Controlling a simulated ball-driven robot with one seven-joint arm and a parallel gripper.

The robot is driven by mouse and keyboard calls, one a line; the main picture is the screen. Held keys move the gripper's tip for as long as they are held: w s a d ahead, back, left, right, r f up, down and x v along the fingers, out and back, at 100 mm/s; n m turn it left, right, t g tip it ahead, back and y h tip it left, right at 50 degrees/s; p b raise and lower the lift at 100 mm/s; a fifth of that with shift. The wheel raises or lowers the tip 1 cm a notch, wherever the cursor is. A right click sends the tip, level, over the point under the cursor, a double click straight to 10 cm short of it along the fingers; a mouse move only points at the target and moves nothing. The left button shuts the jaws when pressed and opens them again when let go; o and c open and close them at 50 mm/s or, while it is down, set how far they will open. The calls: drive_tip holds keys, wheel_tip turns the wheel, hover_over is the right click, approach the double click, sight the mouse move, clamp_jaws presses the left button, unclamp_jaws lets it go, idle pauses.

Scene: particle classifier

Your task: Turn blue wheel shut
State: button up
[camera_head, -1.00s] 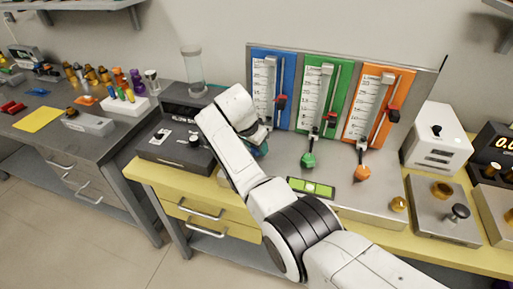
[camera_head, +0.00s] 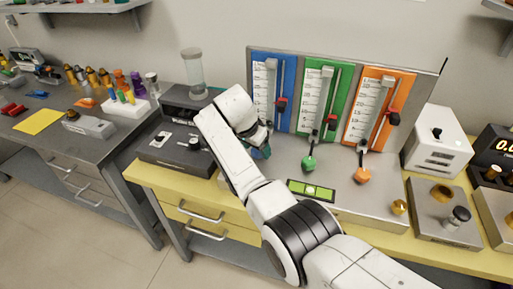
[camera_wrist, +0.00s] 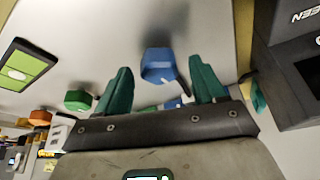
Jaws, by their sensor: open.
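The blue wheel (camera_wrist: 158,65) shows in the wrist view, below the blue panel's valve row and between my two teal fingers. My gripper (camera_wrist: 160,72) is open, with one finger on each side of the wheel and a gap to both. I cannot tell whether the fingertips reach down around it. In the head view my white arm hides the blue wheel, and a bit of teal fingertip (camera_head: 266,152) shows at the arm's end. The blue panel (camera_head: 272,90) stands behind it.
A green wheel (camera_head: 309,163) and an orange wheel (camera_head: 362,175) stand to the right on the metal base. A green level (camera_head: 311,190) lies in front of them. A dark box (camera_head: 176,156) stands close on the left.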

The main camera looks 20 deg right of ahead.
drive_tip(key=v, duration=1)
drive_tip(key=shift+r, duration=0.1)
